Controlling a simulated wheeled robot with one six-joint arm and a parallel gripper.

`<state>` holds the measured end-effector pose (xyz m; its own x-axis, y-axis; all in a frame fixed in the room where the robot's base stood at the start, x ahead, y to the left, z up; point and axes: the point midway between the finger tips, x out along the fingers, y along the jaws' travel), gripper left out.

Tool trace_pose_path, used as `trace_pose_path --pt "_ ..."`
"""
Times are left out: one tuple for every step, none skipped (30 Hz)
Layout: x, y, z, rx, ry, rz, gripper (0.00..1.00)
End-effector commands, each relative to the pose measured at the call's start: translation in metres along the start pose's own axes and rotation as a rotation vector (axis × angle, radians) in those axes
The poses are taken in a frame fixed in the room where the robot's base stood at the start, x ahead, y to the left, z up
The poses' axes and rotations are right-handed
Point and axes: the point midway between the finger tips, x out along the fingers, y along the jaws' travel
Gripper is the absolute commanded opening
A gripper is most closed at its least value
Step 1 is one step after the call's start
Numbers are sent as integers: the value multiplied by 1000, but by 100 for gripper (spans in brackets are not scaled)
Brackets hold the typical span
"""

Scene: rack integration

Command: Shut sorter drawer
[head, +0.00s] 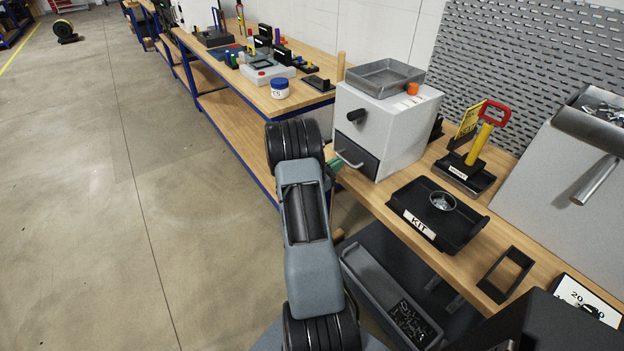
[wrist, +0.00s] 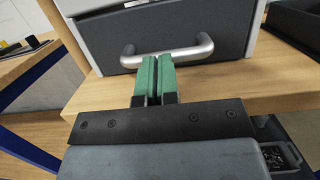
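The sorter (head: 410,125) is a pale box on the wooden bench, with a dark drawer front (head: 356,154) low on its face. The drawer sits nearly flush in the head view; I cannot tell whether a small gap is left. Its silver bar handle (wrist: 190,50) spans the drawer front in the wrist view. My gripper (wrist: 156,60) has green fingertips close together with only a thin slit between them. They point at the middle of the handle, side by side along it, and hold nothing visible. Whether they touch it is unclear. In the head view my arm mostly hides the gripper.
A yellow and red tool (head: 482,140) stands behind. Open floor lies to the left.

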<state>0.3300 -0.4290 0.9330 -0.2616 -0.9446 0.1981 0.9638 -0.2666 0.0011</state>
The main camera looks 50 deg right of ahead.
Motion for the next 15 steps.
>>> trace_pose_path --pt "-9 -1 1 1 -4 1 0" --pt "-16 0 1 0 -3 5 0" --pt "-26 0 0 -1 -2 9 0" --pt "-33 0 0 -4 -2 13 0" --pt "-41 0 0 -5 -2 16 0" --pt "-51 0 -1 -4 -2 18 0" --pt "-58 1 -1 -4 -1 20 0" --pt "-65 1 -1 -4 -1 20 0" --pt "-74 0 -1 -4 -1 18 0" --pt "-80 0 -1 -4 -1 19 0" --pt "-85 0 -1 -5 0 17 0" --pt "-92 0 -2 -6 0 17 0" --pt "-97 -1 -2 -6 0 15 0" --pt "-102 -1 -2 -6 0 15 0" --pt "-108 -1 -2 -6 0 13 0"
